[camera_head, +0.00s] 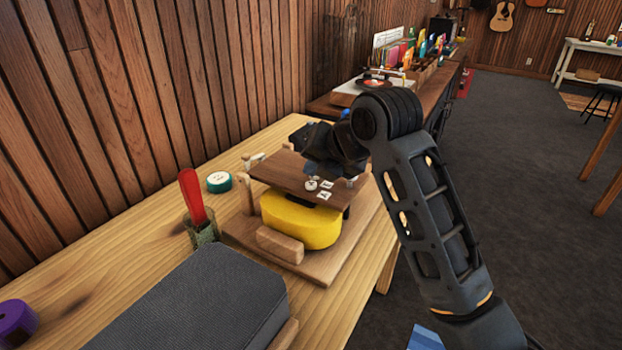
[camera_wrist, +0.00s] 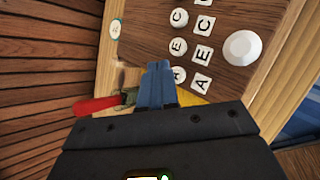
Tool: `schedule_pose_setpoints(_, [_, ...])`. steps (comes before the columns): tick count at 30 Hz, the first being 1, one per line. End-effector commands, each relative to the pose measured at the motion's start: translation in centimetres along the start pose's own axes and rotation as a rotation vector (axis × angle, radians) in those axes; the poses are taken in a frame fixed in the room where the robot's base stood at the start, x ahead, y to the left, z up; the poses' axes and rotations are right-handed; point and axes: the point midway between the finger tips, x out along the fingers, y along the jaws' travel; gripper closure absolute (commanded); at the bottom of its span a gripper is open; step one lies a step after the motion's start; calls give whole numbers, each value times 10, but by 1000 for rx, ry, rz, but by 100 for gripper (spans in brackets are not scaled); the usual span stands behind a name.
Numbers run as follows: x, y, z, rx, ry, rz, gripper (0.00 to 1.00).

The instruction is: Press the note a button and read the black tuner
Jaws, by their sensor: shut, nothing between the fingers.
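My gripper (camera_wrist: 158,68) has its blue fingers shut and empty, pointing at the brown wooden board (camera_wrist: 150,38). The round white A button (camera_wrist: 179,76) is just right of the fingertips in the wrist view; I cannot tell if they touch. Round E (camera_wrist: 178,45) and C (camera_wrist: 180,17) buttons line up above it, with square letter labels, including an A label (camera_wrist: 200,83), beside them. In the head view my gripper (camera_head: 318,170) is over the board (camera_head: 290,174), partly hiding the buttons. I cannot make out the black tuner or any reading on it.
A yellow body (camera_head: 300,225) sits under the board on a wooden stand. A red-handled tool (camera_head: 193,198) stands in a cup to the left, near a green-and-white round tin (camera_head: 219,181). A grey padded block (camera_head: 195,308) lies in front.

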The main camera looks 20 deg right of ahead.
Motion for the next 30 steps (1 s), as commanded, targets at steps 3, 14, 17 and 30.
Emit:
schedule_pose_setpoints(3, [0, 0, 0, 0, 0, 0, 100])
schedule_pose_setpoints(14, [-9, 7, 7, 0, -1, 0, 100])
schedule_pose_setpoints(17, [-16, 12, 12, -1, -1, 0, 100])
schedule_pose_setpoints(30, [-35, 26, 26, 0, 0, 0, 100])
